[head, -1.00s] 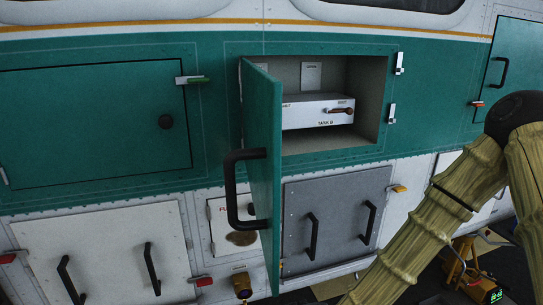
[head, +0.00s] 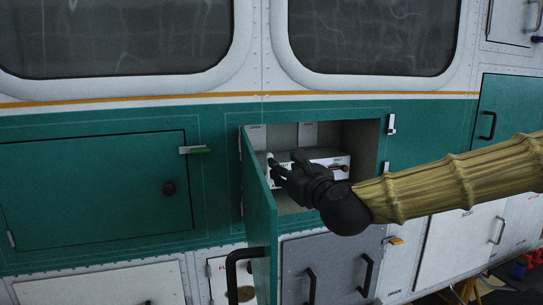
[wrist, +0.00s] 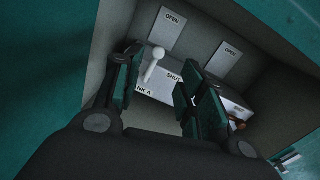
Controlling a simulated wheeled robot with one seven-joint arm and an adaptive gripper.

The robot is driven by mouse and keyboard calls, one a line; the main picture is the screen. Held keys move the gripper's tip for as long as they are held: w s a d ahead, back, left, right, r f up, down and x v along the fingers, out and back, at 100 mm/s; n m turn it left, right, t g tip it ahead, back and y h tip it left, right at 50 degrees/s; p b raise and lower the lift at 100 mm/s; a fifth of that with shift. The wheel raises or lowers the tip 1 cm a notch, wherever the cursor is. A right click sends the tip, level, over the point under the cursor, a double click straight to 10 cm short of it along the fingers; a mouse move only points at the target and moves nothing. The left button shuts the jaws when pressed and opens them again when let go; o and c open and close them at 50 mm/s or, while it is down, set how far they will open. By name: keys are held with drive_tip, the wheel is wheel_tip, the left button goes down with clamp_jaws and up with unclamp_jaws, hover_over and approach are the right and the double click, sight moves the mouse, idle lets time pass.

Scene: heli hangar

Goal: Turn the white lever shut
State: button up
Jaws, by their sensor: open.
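The white lever (wrist: 153,63) has a round knob and stands up from a white box (wrist: 236,100) in an open compartment. It points toward the left OPEN plate (wrist: 172,28); a SHUT label is on the box to its right. My gripper (wrist: 160,82) is open, with its dark fingers on either side of the lever, the left finger closer. I cannot tell whether it touches. In the head view my gripper (head: 276,172) reaches into the compartment and partly hides the box; a bit of the white lever (head: 270,158) shows by the fingertips.
A second, brown-red lever (head: 340,167) sits on the box's right side. The green compartment door (head: 259,210) hangs open at the left, close to my gripper. The compartment walls (head: 366,150) surround the box. A grey panel (head: 325,262) is below.

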drive_tip(key=p+x, duration=0.3)
drive_tip(key=x, duration=0.6)
drive_tip(key=shift+w+p, duration=0.2)
drive_tip(key=shift+p, duration=0.2)
drive_tip(key=shift+a+f, duration=0.1)
clamp_jaws()
